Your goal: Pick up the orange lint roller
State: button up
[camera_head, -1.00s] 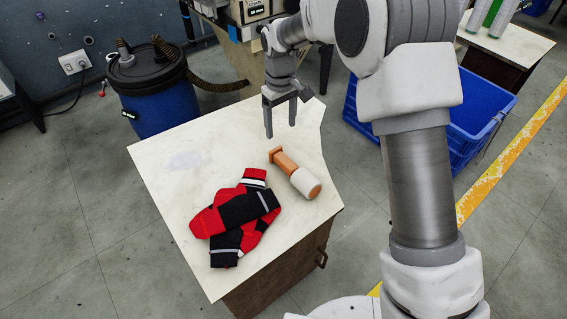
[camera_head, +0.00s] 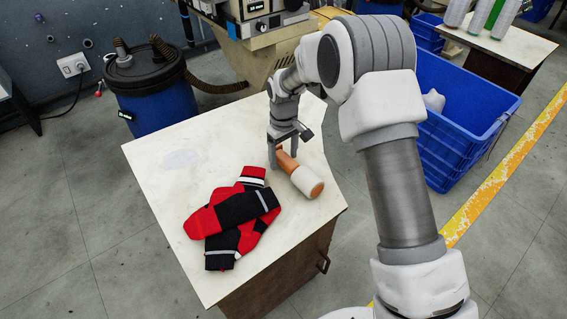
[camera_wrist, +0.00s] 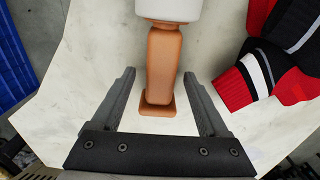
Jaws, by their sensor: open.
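The orange lint roller (camera_head: 287,161) lies on the light tabletop, its white roll (camera_head: 308,181) toward the front right. In the wrist view its orange handle (camera_wrist: 163,62) runs up the middle, with the white roll cut off at the top edge. My gripper (camera_head: 284,158) is down at the handle end. In the wrist view my gripper (camera_wrist: 158,78) is open, with one finger on each side of the handle and a gap on both sides. The fingers partly hide the handle's end in the head view.
Red and black socks (camera_head: 233,222) lie piled on the table (camera_head: 180,190), left of the lint roller. They also show at right in the wrist view (camera_wrist: 285,60). A blue crate (camera_head: 455,125) stands on the floor at right, and a blue barrel (camera_head: 155,100) behind left.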

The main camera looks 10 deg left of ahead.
jog(key=shift+f, duration=0.35)
grip_shut()
